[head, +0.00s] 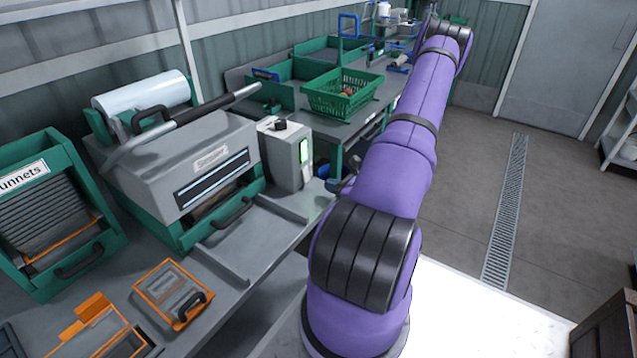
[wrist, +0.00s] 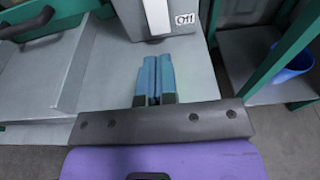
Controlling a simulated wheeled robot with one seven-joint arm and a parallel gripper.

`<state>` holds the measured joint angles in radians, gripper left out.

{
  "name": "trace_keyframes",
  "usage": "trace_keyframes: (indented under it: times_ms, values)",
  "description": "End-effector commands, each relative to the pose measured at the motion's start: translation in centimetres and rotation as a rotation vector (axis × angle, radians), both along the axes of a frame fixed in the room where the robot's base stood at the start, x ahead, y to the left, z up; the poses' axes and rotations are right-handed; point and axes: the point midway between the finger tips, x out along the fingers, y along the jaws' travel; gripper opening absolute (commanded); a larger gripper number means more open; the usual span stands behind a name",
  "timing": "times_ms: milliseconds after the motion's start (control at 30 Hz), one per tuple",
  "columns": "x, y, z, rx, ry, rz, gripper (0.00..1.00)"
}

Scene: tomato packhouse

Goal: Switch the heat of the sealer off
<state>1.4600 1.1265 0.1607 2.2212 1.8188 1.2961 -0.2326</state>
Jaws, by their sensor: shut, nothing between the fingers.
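The sealer (head: 205,155) is a grey machine with a film roll and a long black-gripped lever, on the bench at left. Its grey control box (head: 283,158) stands at its right end, with a black knob (head: 280,125) on top and a green lit part (head: 304,151) on the side. In the wrist view the box (wrist: 128,18) shows a pale upright strip (wrist: 158,16) and an "Off" label (wrist: 185,19). My gripper (wrist: 154,62) is shut and empty, its blue fingers pointing at the box just below the strip. Contact cannot be told.
A crate labelled "unnets" (head: 40,170) and orange-edged trays (head: 172,294) are on the bench at left. A green basket (head: 343,92) stands behind the box. A blue container (wrist: 292,62) is at right in the wrist view. Open floor (head: 470,190) lies right of my arm.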

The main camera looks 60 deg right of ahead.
Motion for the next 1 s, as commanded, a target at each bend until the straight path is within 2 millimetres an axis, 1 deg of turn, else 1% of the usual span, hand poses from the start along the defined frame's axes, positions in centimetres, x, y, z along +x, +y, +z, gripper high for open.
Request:
trace_keyframes:
  times_ms: [33, 100, 200, 367, 700, 767, 900, 1000]
  values:
    - [-0.8, 0.0, 0.2, 0.001, 0.001, -0.002, 0.00]
    - [-1.8, -0.1, 0.3, 0.000, 0.002, -0.002, 0.00]
    - [-2.8, 0.0, 0.5, 0.000, 0.002, -0.003, 0.00]
    - [-3.5, 0.0, 0.6, 0.002, 0.002, -0.001, 0.00]
    - [-3.7, 0.0, 0.6, 0.001, 0.003, -0.001, 0.00]
    - [-4.2, 0.1, 0.7, 0.001, 0.004, -0.001, 0.00]
    - [-5.9, 0.2, 1.4, -0.001, 0.002, 0.002, 0.00]
    - [-6.6, 0.2, 1.7, 0.000, -0.001, 0.001, 0.00]
